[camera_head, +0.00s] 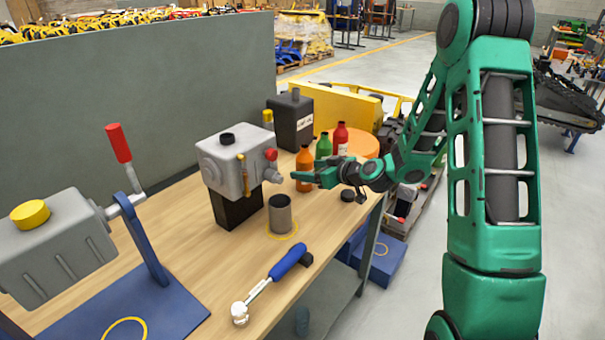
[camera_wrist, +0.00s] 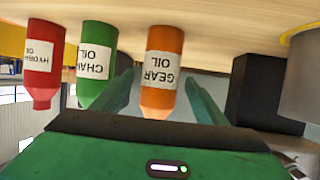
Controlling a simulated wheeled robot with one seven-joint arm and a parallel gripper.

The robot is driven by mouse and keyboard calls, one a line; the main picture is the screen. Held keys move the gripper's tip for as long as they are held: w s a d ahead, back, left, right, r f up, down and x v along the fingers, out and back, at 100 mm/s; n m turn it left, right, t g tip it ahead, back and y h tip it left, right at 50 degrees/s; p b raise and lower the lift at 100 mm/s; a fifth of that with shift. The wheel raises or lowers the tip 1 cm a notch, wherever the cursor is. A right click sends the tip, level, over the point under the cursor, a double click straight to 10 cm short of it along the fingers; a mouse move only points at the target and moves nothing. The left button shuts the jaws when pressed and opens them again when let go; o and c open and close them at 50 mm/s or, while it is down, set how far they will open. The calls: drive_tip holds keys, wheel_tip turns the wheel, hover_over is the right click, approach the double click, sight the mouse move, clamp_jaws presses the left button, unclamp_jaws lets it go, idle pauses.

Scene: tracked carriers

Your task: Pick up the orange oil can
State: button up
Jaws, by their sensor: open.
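The orange oil can (camera_head: 304,163) is an upright bottle on the wooden table, beside a green bottle. In the wrist view, which is upside down, the orange can (camera_wrist: 164,45) has a white label reading "GEAR OIL". My gripper (camera_head: 298,178) is at the can in the head view, its green fingers partly covering the can's lower part. In the wrist view my gripper (camera_wrist: 160,82) is open, with one finger on each side of the can. I see no clear contact between fingers and can.
A green bottle (camera_wrist: 97,62) labelled "CHAIN OIL" stands close beside one finger, and a red bottle (camera_wrist: 43,60) beyond it. A black canister (camera_head: 292,122) stands behind.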

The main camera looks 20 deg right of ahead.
sight(297, 169)
drive_tip(key=shift+x, duration=3.1)
drive_tip(key=c, duration=1.3)
